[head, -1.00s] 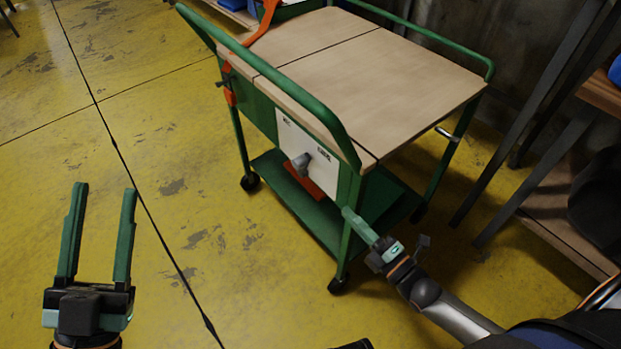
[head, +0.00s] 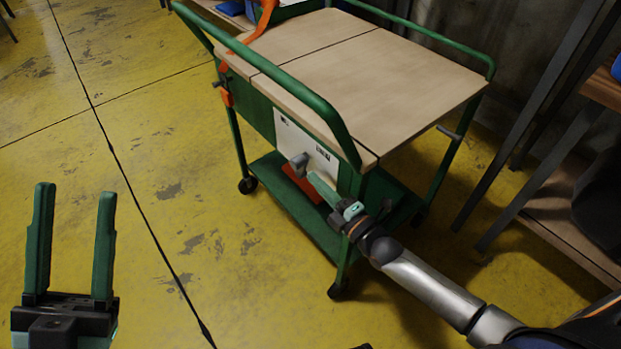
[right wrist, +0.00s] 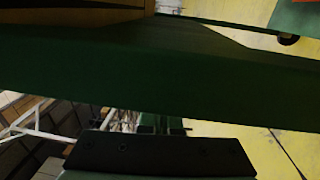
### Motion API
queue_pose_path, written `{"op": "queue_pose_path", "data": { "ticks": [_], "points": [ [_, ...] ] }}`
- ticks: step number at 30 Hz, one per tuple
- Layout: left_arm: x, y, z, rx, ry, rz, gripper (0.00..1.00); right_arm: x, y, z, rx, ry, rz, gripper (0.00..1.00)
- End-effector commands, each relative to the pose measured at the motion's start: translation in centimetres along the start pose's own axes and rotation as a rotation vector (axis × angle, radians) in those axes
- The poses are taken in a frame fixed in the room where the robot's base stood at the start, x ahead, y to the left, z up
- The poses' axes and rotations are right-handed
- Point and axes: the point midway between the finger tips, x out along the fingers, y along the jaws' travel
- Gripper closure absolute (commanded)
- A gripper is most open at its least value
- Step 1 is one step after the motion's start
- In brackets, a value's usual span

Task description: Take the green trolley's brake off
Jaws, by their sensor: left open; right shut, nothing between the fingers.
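The green trolley (head: 262,108) stands on the yellow floor, with a wooden top and green rails. A white panel (head: 315,155) on its near side carries a grey lever knob (head: 299,160) and small dark markings too small to read. An orange piece (head: 297,184) shows below the panel. My right gripper (head: 313,178) is shut and empty, its tip just right of and below the knob; whether they touch I cannot tell. The right wrist view shows mostly a dark green surface (right wrist: 160,75), close up. My left gripper (head: 75,190) is open and empty, well left of the trolley.
The trolley's wheels (head: 248,185) rest on the floor. An orange tool-like part (head: 264,20) rises at its far left corner. Metal frame legs and wooden shelves (head: 560,225) stand close on the right. The floor left of the trolley is clear.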

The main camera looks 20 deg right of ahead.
Motion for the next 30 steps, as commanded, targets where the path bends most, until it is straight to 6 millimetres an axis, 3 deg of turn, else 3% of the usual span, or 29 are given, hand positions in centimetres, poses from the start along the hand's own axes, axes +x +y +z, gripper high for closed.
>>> {"op": "queue_pose_path", "data": {
  "ticks": [6, 22, 30],
  "points": [
    [-0.6, 0.4, 0.6, -0.012, -0.002, 0.001, 0.50, 2.3, -0.1, 0.0, 0.001, 0.000, 0.001, 1.00],
    [-0.1, 0.1, 0.6, -0.019, -0.021, 0.000, 0.50, 2.8, 0.4, 0.0, 0.001, 0.001, -0.012, 1.00],
    [-1.1, -0.1, 7.2, -0.084, -0.352, -0.028, 0.50, 3.5, 1.3, 0.0, 0.001, 0.001, -0.100, 1.00]
  ]
}}
